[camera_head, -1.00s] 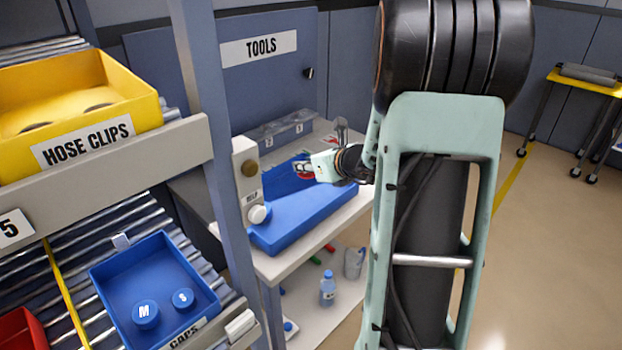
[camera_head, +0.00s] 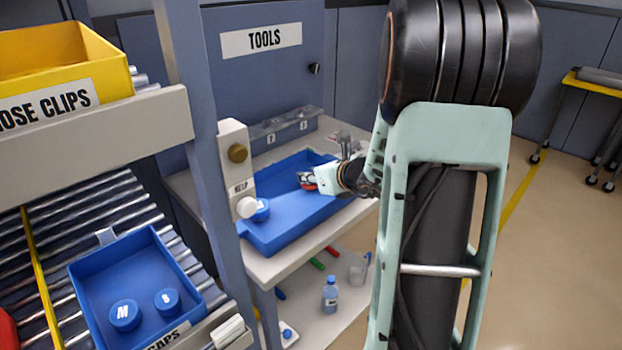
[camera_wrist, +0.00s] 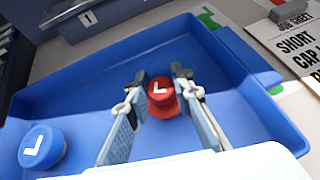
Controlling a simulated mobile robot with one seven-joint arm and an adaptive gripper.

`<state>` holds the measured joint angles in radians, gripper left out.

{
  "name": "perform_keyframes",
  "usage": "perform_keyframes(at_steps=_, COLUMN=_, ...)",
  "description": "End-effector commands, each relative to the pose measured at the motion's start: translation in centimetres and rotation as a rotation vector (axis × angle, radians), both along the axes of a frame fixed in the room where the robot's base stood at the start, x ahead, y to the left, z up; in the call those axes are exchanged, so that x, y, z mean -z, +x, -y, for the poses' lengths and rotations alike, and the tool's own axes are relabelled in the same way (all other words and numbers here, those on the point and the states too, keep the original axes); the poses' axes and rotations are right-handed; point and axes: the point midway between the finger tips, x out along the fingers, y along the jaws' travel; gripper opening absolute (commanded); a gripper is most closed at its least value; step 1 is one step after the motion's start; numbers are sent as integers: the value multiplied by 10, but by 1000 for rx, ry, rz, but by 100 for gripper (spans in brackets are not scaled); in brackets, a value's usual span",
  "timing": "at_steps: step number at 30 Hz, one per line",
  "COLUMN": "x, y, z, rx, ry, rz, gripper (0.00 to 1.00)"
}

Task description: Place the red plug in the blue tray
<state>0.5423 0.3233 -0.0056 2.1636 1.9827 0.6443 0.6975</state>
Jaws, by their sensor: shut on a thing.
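The red plug (camera_wrist: 160,92), marked L, is between the two fingers of my gripper (camera_wrist: 158,86) in the wrist view. My gripper is shut on it. The blue tray (camera_wrist: 95,62) spreads out beneath them. In the head view my gripper (camera_head: 303,180) is over the inside of the blue tray (camera_head: 290,234) on the bench, with a bit of red at its tips. I cannot tell whether the plug touches the tray floor. A blue cap (camera_wrist: 42,147) marked L sits in the tray at the left.
A post with a HELP button (camera_head: 246,207) stands at the tray's near left corner. A shelf rack with a blue caps bin (camera_head: 88,298) and a yellow hose clips bin (camera_head: 112,72) is at the left. A bottle (camera_head: 330,295) stands on the lower shelf.

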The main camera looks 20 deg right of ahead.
Motion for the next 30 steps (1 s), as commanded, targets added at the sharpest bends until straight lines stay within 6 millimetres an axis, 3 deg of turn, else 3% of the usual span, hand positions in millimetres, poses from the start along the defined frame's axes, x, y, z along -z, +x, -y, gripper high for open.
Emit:
perform_keyframes(at_steps=8, x=4, y=0, z=0, rx=0, ry=0, rz=0, gripper=10)
perform_keyframes(at_steps=9, x=2, y=0, z=0, rx=0, ry=0, rz=0, gripper=25)
perform_keyframes(at_steps=13, x=2, y=0, z=0, rx=0, ry=0, rz=0, gripper=38)
perform_keyframes(at_steps=24, x=-3, y=0, z=0, rx=0, ry=0, rz=0, gripper=38)
perform_keyframes(at_steps=30, x=-20, y=-28, z=5, rx=3, ry=-2, rz=3, gripper=38)
